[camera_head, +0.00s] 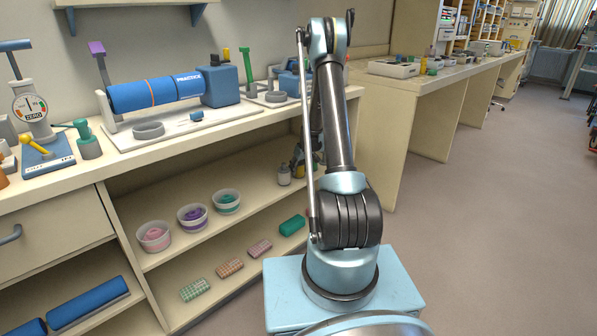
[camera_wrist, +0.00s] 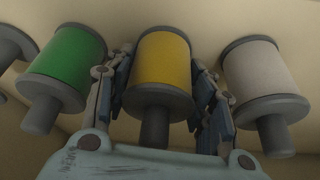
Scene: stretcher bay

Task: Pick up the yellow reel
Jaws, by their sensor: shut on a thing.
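The yellow reel (camera_wrist: 162,62) is in the middle of the wrist view, with dark grey end flanges and a grey stub at its lower end. My gripper (camera_wrist: 163,85) has one finger on each side of it, shut on it. Whether the reel still touches the surface behind it cannot be told.
A green reel (camera_wrist: 68,66) is close on the left and a white reel (camera_wrist: 262,72) close on the right. In the head view, several bowls, one holding purple (camera_head: 193,215), share the shelf. A blue roll (camera_head: 155,93) lies on the bench above.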

